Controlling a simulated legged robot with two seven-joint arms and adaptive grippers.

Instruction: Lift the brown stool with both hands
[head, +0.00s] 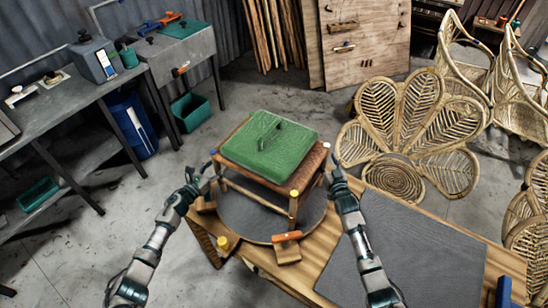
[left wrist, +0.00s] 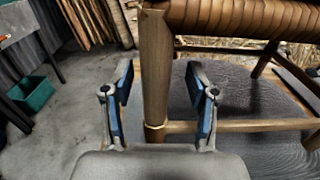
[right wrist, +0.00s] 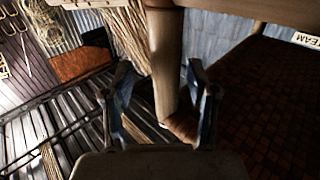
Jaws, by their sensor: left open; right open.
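The brown stool (head: 298,188) stands upright on a round grey disc (head: 245,219) on the wooden workbench. A green pad (head: 285,145) lies on its seat. My left gripper (head: 212,172) is at the stool's left side. In the left wrist view its open fingers (left wrist: 163,95) stand on either side of a wooden leg (left wrist: 156,70), with gaps visible. My right gripper (head: 333,172) is at the stool's right side. In the right wrist view its open fingers (right wrist: 160,90) stand on either side of another leg (right wrist: 164,50). Whether either touches a leg is unclear.
An orange-handled clamp (head: 287,237) sits at the disc's front edge. A grey mat (head: 425,250) covers the bench's right side. Rattan chairs (head: 410,135) stand beyond on the right. A grey side table (head: 60,110) stands at left. The floor between is mostly clear.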

